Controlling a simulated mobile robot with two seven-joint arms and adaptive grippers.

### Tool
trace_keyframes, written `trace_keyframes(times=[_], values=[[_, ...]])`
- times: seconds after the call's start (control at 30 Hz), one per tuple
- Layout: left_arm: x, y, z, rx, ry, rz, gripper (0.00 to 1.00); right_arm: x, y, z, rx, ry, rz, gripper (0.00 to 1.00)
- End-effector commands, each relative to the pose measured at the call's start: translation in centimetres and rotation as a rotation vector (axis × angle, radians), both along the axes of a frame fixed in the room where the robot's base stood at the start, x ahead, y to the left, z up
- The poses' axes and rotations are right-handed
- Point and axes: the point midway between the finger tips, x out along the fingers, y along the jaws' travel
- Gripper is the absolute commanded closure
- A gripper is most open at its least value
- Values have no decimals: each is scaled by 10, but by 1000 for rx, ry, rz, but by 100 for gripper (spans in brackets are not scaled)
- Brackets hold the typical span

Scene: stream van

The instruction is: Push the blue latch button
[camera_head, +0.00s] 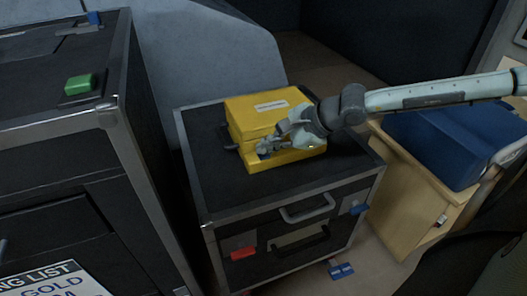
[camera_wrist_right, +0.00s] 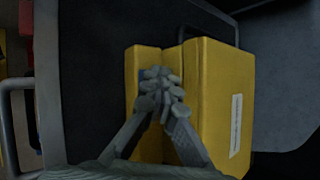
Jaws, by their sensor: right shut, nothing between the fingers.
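A yellow case (camera_head: 255,111) with a pale label lies on top of a black case in the head view; it fills the middle of the right wrist view (camera_wrist_right: 218,110). My right gripper (camera_head: 266,147) is shut and empty, with its fingertips at the lower front part of the yellow case. In the right wrist view its fingertips (camera_wrist_right: 162,88) meet over the yellow front strip. A small dark bluish patch shows beside the fingertips there, mostly hidden; it may be the blue latch button. I cannot tell whether the fingers touch it. My left gripper is not in view.
A taller black case with a green block (camera_head: 78,84) stands at left. A blue box (camera_head: 440,140) sits at right.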

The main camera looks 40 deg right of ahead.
Motion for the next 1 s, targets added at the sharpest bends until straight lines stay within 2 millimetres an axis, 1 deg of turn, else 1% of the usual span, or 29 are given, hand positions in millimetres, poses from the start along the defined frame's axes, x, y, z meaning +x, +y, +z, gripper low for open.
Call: trace_keyframes(times=[0.03, 0.17, 0.5, 0.87, 1.0], values=[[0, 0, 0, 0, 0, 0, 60, -1, -1, -2, -1, 6, -1, 100], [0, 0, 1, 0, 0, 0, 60, -1, -1, 0, -2, 6, -2, 100], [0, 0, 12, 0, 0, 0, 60, -1, -1, 18, -2, 4, -1, 100], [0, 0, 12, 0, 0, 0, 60, -1, -1, 20, -1, 2, -1, 100], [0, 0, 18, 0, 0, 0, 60, 0, -1, 29, -1, 2, -1, 100]])
